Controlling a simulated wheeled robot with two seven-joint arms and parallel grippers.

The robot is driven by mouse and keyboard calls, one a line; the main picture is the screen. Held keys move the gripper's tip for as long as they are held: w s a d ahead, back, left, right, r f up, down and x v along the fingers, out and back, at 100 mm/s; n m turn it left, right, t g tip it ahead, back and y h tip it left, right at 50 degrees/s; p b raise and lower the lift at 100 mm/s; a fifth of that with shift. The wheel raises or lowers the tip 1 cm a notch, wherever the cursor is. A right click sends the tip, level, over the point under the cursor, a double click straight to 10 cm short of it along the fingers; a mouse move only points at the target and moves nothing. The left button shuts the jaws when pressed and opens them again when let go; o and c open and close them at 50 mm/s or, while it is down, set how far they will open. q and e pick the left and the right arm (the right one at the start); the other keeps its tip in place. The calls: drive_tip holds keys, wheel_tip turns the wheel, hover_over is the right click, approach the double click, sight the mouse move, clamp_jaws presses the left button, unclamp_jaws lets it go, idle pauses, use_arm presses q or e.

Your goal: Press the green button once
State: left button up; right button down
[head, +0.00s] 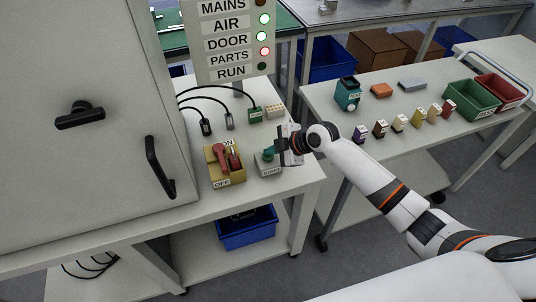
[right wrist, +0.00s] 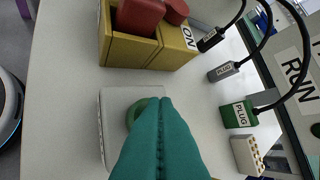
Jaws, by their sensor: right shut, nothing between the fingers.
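The green button sits on a small grey box (head: 268,167) with a label on its front, near the right end of the white bench. In the right wrist view the green button (right wrist: 138,108) shows only as a rim beside the fingers, on top of the grey box. My right gripper (head: 269,153) is shut and empty, its teal fingers (right wrist: 160,130) over the button. The fingers hide most of the button, and I cannot tell whether they touch it. My left gripper is not in view.
A yellow box with a red switch (head: 222,160), marked ON and OFF, stands just left of the button box. Labelled plugs (head: 255,114) with black cables and a beige block (head: 275,111) lie behind. A sign panel (head: 228,42) stands at the back; its RUN lamp (head: 262,66) looks dark.

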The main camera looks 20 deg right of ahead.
sight(272, 156)
drive_tip(key=shift+f+b, duration=0.3)
drive_tip(key=shift+f, duration=0.1)
drive_tip(key=shift+r, duration=0.1)
idle(0.4)
drive_tip(key=shift+r+p, duration=0.75)
drive_tip(key=shift+r, duration=0.1)
drive_tip(key=shift+r, duration=0.1)
wheel_tip(272, 156, up, 5)
drive_tip(key=p, duration=0.4)
idle(0.5)
